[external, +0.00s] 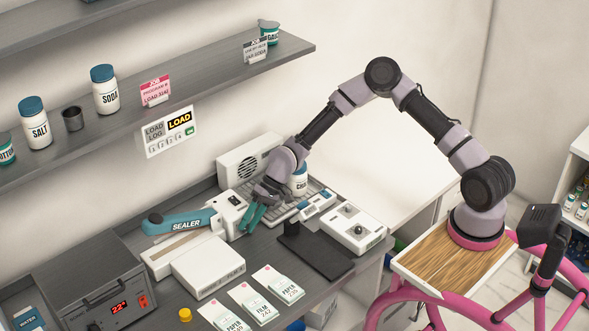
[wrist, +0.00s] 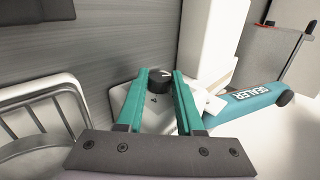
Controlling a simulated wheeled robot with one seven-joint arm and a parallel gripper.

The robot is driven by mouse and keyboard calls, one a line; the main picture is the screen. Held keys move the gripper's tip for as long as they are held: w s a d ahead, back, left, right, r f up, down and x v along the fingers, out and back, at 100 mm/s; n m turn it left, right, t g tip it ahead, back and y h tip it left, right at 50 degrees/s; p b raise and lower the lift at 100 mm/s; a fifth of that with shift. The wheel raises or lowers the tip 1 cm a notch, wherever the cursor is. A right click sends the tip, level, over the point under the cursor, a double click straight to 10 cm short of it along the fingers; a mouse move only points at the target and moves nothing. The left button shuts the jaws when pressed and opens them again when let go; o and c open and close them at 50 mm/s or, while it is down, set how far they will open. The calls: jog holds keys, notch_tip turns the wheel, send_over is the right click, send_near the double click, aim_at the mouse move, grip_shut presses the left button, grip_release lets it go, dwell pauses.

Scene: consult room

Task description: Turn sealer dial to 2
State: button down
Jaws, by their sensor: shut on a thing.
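The sealer (external: 178,223) stands on the counter, with a teal arm lettered SEALER over a white body. In the wrist view its teal arm (wrist: 262,103) reaches off to the right. The sealer's black round dial (wrist: 158,82) has a pale pointer line on top. A small dark mark, too small to read surely, shows on the white panel below it. My gripper (wrist: 160,76) is shut on the dial, with one teal finger on each side. In the external view my gripper (external: 250,216) is at the right end of the sealer, and the dial is hidden there.
A white box (external: 208,266) sits in front of the sealer. A dark stand (external: 316,253) and labelled cards (external: 247,306) lie nearer the front.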

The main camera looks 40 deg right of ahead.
jog(key=c, duration=0.5)
grip_release()
jog(key=shift+c, duration=0.2)
jog(key=v, duration=1)
jog(key=shift+d+r, duration=0.25)
jog(key=shift+d, duration=0.05)
